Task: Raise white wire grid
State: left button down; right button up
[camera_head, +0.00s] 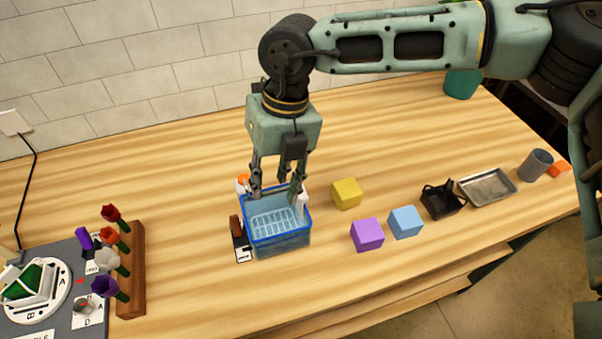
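A white wire grid (272,223) shows as pale bars inside a blue-rimmed, see-through bin (276,241) on the wooden table. I cannot tell whether it rests on the bin's floor or higher. My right gripper (276,196) points down over the back part of the bin, with its two fingers spread apart. The fingertips are near the bin's back rim, and nothing shows between them. The far edge of the grid is partly hard to see near the fingers. My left gripper is not in view.
Yellow (346,194), purple (367,235) and blue (405,222) blocks stand right of the bin. A black holder (442,201), metal tray (487,188) and grey cup (535,165) are farther right.

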jog(key=shift+m+t+h, duration=0.4)
jog(key=shift+t+h, duration=0.2)
jog(key=shift+h, duration=0.2)
jog(key=w+d, duration=0.1)
jog(key=w+d+r, duration=0.1)
jog(key=d, duration=0.1)
jog(key=w+d, duration=0.1)
jog(key=shift+w+d+r, duration=0.3)
jog(key=shift+w, duration=0.1)
jog(key=shift+w+d+f, duration=0.1)
jog(key=shift+d, duration=0.15)
notch_tip(320, 180, down, 7)
jog(key=p, duration=0.3)
jog(key=shift+a+f, duration=0.1)
jog(key=shift+f, duration=0.1)
grip_shut()
